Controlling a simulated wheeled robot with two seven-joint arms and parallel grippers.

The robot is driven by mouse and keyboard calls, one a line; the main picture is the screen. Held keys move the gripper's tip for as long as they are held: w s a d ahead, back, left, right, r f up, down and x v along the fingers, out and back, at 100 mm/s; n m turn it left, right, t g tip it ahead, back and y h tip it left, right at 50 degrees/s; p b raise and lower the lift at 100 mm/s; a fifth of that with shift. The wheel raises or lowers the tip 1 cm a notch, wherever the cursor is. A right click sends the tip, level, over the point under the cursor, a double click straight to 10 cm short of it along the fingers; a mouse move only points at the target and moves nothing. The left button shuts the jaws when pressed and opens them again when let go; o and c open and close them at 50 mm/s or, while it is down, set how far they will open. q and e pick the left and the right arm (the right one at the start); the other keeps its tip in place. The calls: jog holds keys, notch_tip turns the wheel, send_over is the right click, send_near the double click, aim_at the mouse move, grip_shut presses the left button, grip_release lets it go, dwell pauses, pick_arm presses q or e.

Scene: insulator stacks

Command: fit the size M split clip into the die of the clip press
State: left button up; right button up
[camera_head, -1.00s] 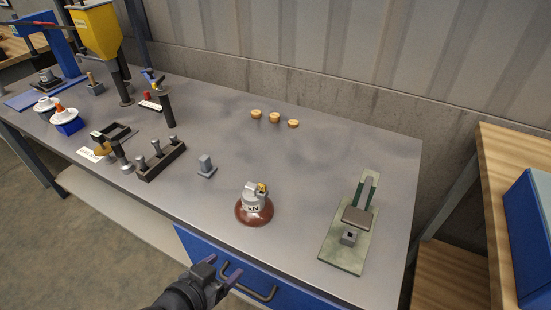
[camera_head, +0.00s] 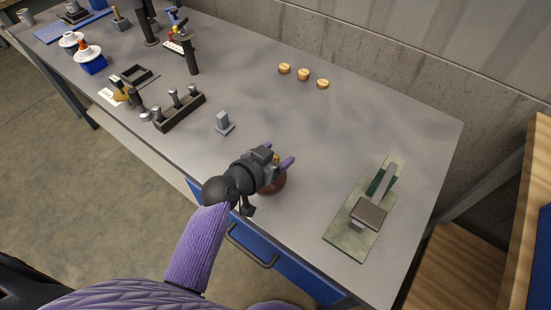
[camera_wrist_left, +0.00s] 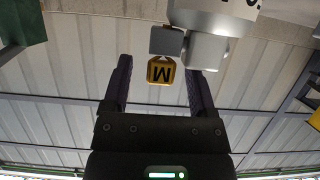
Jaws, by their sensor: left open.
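The size M split clip is yellow with a black M and shows in the left wrist view (camera_wrist_left: 161,72), at the grey metal cap (camera_wrist_left: 215,18) of an insulator. My left gripper (camera_wrist_left: 160,72) is open, with one finger on each side of the clip and gaps showing. In the head view my left gripper (camera_head: 280,157) is over the red-brown insulator (camera_head: 272,184) and covers most of it. The clip press (camera_head: 346,243) stands at the right on a green plate, with a dark pad (camera_head: 369,213) and a lever (camera_head: 384,180). Its die is mostly hidden by the pad.
A grey block (camera_head: 224,123) stands left of my gripper, near a dark rack (camera_head: 180,112) of metal pins. The bench (camera_head: 340,130) is clear between the insulator and the press.

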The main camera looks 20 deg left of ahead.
pick_arm(q)
grip_shut()
dwell(0.3)
